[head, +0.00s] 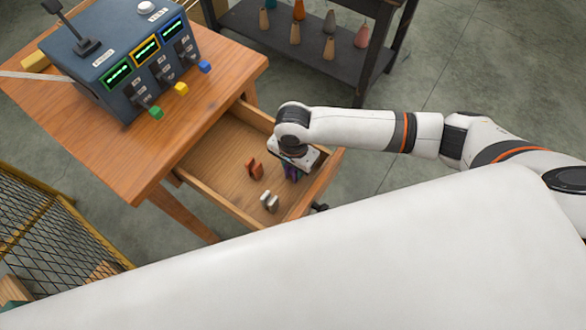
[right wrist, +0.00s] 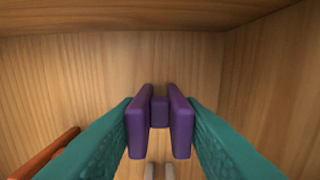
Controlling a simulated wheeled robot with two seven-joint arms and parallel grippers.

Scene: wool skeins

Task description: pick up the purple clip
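The purple clip (right wrist: 159,112) has two upright side plates joined by a middle piece. In the right wrist view it sits between the teal fingers of my right gripper (right wrist: 160,120), which appear to press on its outer sides. In the head view my right gripper (head: 291,172) reaches down into the open drawer near its right end and hides most of the clip. I cannot tell whether the clip is clear of the drawer floor. My left gripper is not in view.
In the open wooden drawer (head: 222,150) lie an orange-red clip (head: 255,169) and a whitish clip (head: 269,202), left of my gripper. The drawer walls stand close around it. A blue control box (head: 120,65) stands on the table (head: 50,115). A dark shelf (head: 345,75) stands behind.

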